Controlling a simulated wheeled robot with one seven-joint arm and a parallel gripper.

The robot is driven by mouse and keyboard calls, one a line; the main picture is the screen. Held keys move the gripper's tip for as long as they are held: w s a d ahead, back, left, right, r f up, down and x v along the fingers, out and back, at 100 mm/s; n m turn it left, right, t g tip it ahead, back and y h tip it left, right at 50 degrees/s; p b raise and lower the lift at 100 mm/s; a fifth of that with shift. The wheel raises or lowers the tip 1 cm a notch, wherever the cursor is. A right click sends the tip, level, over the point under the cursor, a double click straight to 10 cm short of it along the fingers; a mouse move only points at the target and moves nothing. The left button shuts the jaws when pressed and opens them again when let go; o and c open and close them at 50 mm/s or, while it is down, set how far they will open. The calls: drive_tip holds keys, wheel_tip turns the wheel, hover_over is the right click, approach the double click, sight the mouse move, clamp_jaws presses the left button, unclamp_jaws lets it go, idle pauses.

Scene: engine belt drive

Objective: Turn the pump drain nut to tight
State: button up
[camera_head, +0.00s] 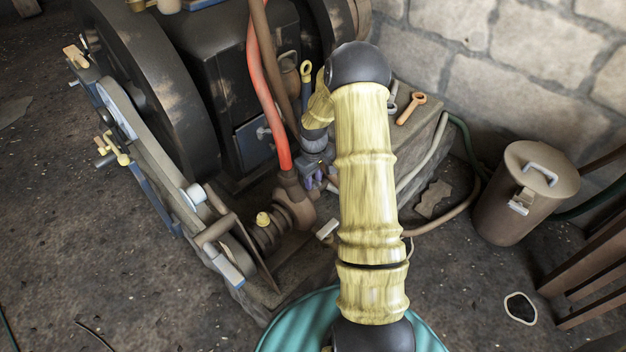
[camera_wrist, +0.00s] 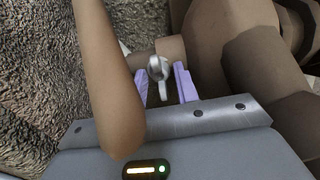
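In the wrist view, a small grey metal piece with a rounded, ring-like head (camera_wrist: 158,70) sits on the brown pump body (camera_wrist: 255,70); it looks like the drain nut. My gripper (camera_wrist: 166,78) has its two purple fingers apart, one on each side of this piece. A gap shows on the right side; the left finger is very close, and I cannot tell whether it touches. In the head view my gripper (camera_head: 313,181) is low beside the brown pump (camera_head: 293,203), partly behind my arm. I cannot make out the nut there.
A brown pipe or hose (camera_wrist: 108,75) crosses close in front of the wrist camera. In the head view a red hose (camera_head: 268,90) runs down to the pump. The belt drive (camera_head: 150,130) is at left. An orange wrench (camera_head: 411,108) and a lidded bin (camera_head: 525,190) are at right.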

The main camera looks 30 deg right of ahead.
clamp_jaws()
drive_tip(key=shift+r+p, duration=0.15)
drive_tip(key=shift+p, duration=0.2)
drive_tip(key=shift+r+m+p, duration=0.1)
drive_tip(key=shift+m+p, duration=0.5)
drive_tip(key=shift+p, duration=0.2)
drive_tip(key=shift+m+p, duration=0.7)
drive_tip(key=shift+p, duration=0.05)
drive_tip(key=shift+f, duration=0.25)
